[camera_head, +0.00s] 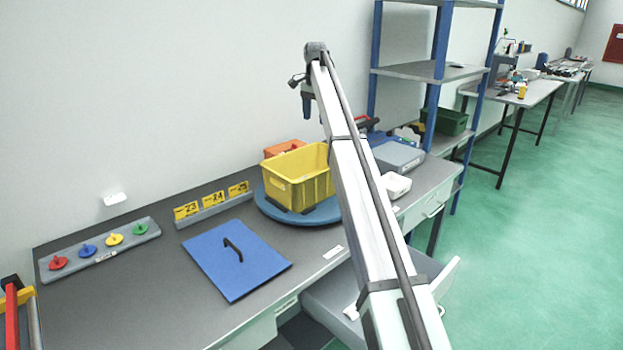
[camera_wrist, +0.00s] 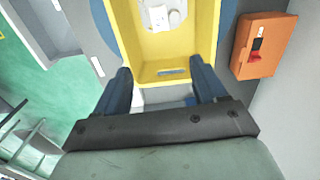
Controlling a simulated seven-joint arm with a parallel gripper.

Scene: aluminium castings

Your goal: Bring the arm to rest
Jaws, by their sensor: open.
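My arm (camera_head: 350,175) reaches up across the head view, over the bench. My gripper (camera_head: 306,112) is at its far end, high above the yellow crate (camera_head: 285,190). In the wrist view my gripper (camera_wrist: 161,75) shows two dark blue fingers spread apart. Nothing is between them but the view down to the yellow crate (camera_wrist: 172,69). Pale grey-white parts (camera_wrist: 163,14) lie inside that crate. The crate stands on a round blue turntable (camera_head: 268,210). My arm hides part of the crate and the bench behind it.
A blue plate with a black handle (camera_head: 215,262) lies on the grey bench (camera_head: 120,290). Numbered yellow labels (camera_head: 212,198) and a rack of coloured knobs (camera_head: 100,247) stand behind. An orange box (camera_wrist: 264,45) is beside the crate. A blue-framed shelf (camera_head: 432,70) rises at right.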

